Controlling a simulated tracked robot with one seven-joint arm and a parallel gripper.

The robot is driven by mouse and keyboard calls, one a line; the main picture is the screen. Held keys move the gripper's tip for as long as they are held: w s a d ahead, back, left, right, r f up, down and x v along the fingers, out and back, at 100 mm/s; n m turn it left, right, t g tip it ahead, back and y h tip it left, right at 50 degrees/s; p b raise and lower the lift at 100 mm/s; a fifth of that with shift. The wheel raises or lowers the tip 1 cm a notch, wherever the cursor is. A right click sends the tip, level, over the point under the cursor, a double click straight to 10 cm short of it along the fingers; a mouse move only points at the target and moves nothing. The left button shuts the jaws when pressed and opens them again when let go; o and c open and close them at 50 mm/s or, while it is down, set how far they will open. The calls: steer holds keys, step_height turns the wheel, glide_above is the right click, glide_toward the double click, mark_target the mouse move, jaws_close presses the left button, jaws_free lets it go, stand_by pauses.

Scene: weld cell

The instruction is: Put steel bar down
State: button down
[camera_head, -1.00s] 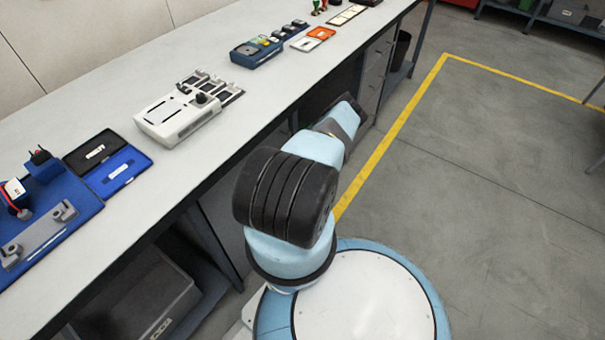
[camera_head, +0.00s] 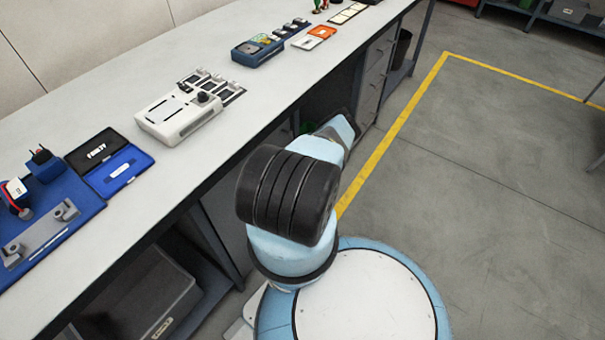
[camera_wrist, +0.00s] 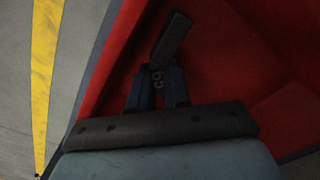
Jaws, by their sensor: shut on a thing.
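In the wrist view, my gripper (camera_wrist: 160,92) is shut on the dark grey steel bar (camera_wrist: 171,40). The bar sticks out beyond the blue fingertips and tilts up to the right. Pale marks show on it between the fingers. The bar is over or inside a dim red bin-like container (camera_wrist: 275,50). I cannot tell whether the bar touches the red surface. In the head view my arm reaches down beside the bench, and the gripper and the bar are hidden.
The grey workbench (camera_head: 120,225) carries a blue-black case (camera_head: 140,166), a white device (camera_head: 170,118), a blue tray (camera_head: 250,50) and a blue mat with a metal fixture (camera_head: 40,236). Open floor with a yellow line (camera_head: 410,110) lies right. The line also shows in the wrist view (camera_wrist: 42,70).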

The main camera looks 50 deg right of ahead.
steer(key=shift+f, duration=0.4)
steer(key=c, duration=1.1)
jaws_free()
steer(key=shift+r, duration=4.35)
